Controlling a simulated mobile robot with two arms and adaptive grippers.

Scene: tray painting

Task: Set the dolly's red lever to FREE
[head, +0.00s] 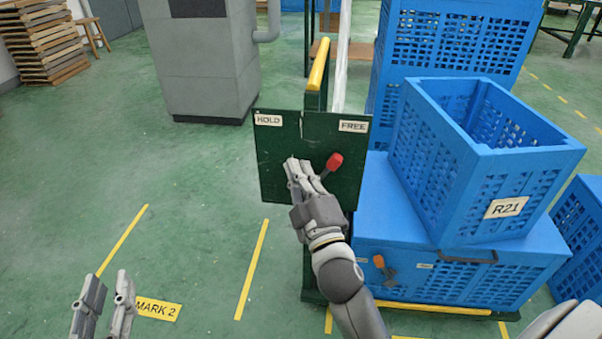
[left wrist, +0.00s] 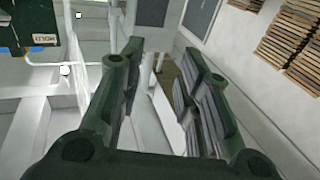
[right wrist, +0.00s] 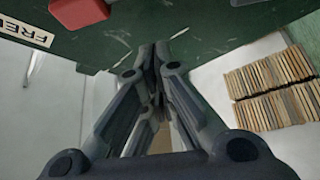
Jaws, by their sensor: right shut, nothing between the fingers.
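The dolly's dark green lever plate (head: 275,150) carries a HOLD label (head: 268,120) at its upper left and a FREE label (head: 353,126) at its upper right. The red lever knob (head: 334,161) leans up and right, toward the FREE side; the lever's lower end is hidden by my gripper. The knob also shows in the right wrist view (right wrist: 80,12). My right gripper (head: 300,168) is shut and empty in front of the plate, left of the knob, apparently apart from it. My left gripper (head: 104,285) is open and empty, low over the floor at left.
A blue crate marked R21 (head: 505,208) stands on a larger blue box with a smaller orange-handled lever (head: 380,262). A yellow-topped handle (head: 318,65) rises behind the plate. A grey machine (head: 205,65) stands behind at left. Floor around MARK 2 (head: 158,309) is clear.

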